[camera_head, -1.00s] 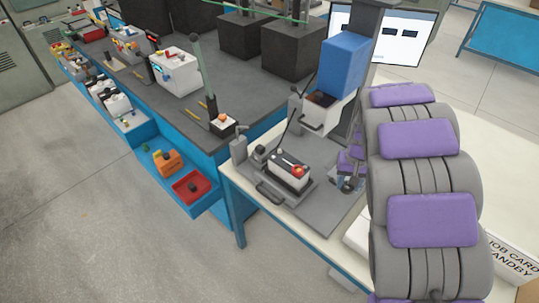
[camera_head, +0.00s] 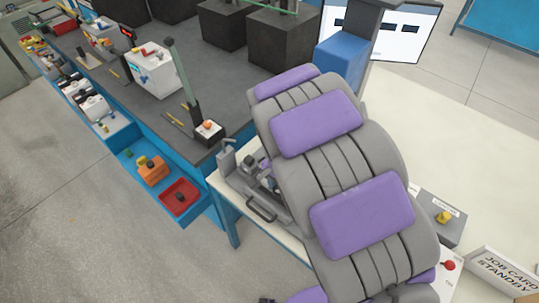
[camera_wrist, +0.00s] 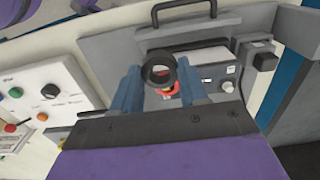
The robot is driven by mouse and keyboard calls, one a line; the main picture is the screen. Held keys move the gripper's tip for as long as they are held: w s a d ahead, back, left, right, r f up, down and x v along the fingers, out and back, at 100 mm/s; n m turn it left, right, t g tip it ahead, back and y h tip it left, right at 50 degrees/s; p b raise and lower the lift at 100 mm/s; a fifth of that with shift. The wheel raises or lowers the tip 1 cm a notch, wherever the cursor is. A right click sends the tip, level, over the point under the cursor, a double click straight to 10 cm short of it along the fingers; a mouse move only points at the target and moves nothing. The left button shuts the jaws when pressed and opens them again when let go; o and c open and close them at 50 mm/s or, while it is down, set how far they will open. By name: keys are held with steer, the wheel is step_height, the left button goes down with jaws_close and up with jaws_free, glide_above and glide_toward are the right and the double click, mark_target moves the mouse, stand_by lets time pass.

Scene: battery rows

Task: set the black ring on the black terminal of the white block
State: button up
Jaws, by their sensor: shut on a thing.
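In the wrist view, my gripper (camera_wrist: 158,70) has its two blue fingers closed on the black ring (camera_wrist: 147,74). The ring's hole faces the camera. Behind and below it is the white block (camera_wrist: 202,72), partly covered by the ring and fingers. A red ring or terminal (camera_wrist: 169,89) on the block shows just past the held ring. In the head view my arm hides the gripper, the ring and most of the block.
The block sits on a grey tray (camera_wrist: 115,45) with a black handle (camera_wrist: 184,8). A grey clamp (camera_wrist: 262,56) stands to the right in the wrist view. A white control panel (camera_wrist: 45,92) with coloured knobs is to the left. A blue bench (camera_head: 215,180) is beside the table.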

steer(key=w+a, duration=0.1)
steer(key=w, duration=0.3)
steer(key=w+a+f+b, duration=0.1)
steer(key=w, duration=0.4)
steer(key=w+a, duration=0.1)
steer(key=w, duration=0.3)
steer(key=shift+w+f+b, duration=0.25)
steer(key=shift+w+b, duration=0.1)
steer(key=shift+w+a+f+b, duration=0.1)
steer(key=shift+f+b, duration=0.4)
steer(key=shift+f, duration=1.3)
steer(key=shift+r, duration=0.1)
steer(key=o, duration=1)
